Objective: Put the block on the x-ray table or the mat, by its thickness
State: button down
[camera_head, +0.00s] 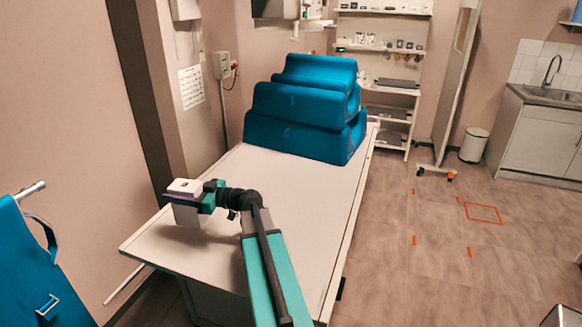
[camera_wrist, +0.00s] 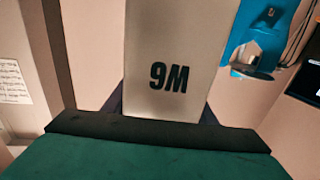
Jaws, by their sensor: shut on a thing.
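My gripper (camera_head: 203,196) is shut on a pale grey-white block (camera_head: 186,212) near the left end of the x-ray table (camera_head: 310,210). The block stands roughly upright in the jaws, with its lower end over the tabletop. I cannot tell whether it touches the surface. In the wrist view the block (camera_wrist: 176,40) rises between the dark fingers, with a broad face towards the camera. I cannot make out a mat.
Stacked blue cushions (camera_head: 305,108) fill the table's far end. The near tabletop is bare. A blue apron (camera_head: 35,270) hangs at the left. Shelves (camera_head: 390,110), a white bin (camera_head: 473,145) and a sink unit (camera_head: 545,130) stand behind. Floor at right is mostly clear, with an orange square outline (camera_head: 483,206).

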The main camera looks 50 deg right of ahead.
jog(key=s+d+m+t+h, duration=0.1)
jog(key=s+d+m+h, duration=0.15)
jog(key=d, duration=0.85)
jog(key=s+d+m+h, duration=0.1)
jog(key=d+h, duration=0.2)
jog(key=d, duration=0.7)
jog(key=s+d+m+t+h, duration=0.1)
jog(key=s+d+m+h, duration=0.15)
jog(key=d, duration=0.85)
jog(key=s+d+m+h, duration=0.1)
jog(key=s+d+h, duration=0.1)
jog(key=s+d, duration=0.3)
jog(key=s+d+m+g+h, duration=0.1)
jog(key=s+d, duration=0.4)
jog(key=d, duration=0.7)
jog(key=s+d+m+g+h, duration=0.1)
jog(key=s+d+m+h, duration=0.1)
jog(key=s+d+h, duration=0.3)
jog(key=d, duration=0.4)
jog(key=shift+s+f+m, duration=0.15)
jog(key=shift+s+m, duration=0.2)
jog(key=shift+m, duration=0.05)
jog(key=s+a+f+p, duration=0.1)
jog(key=s+a+p, duration=0.1)
jog(key=a, duration=1.3)
jog(key=shift+a+f+p, duration=0.25)
jog(key=shift+a+p, duration=0.15)
jog(key=shift+p, duration=0.15)
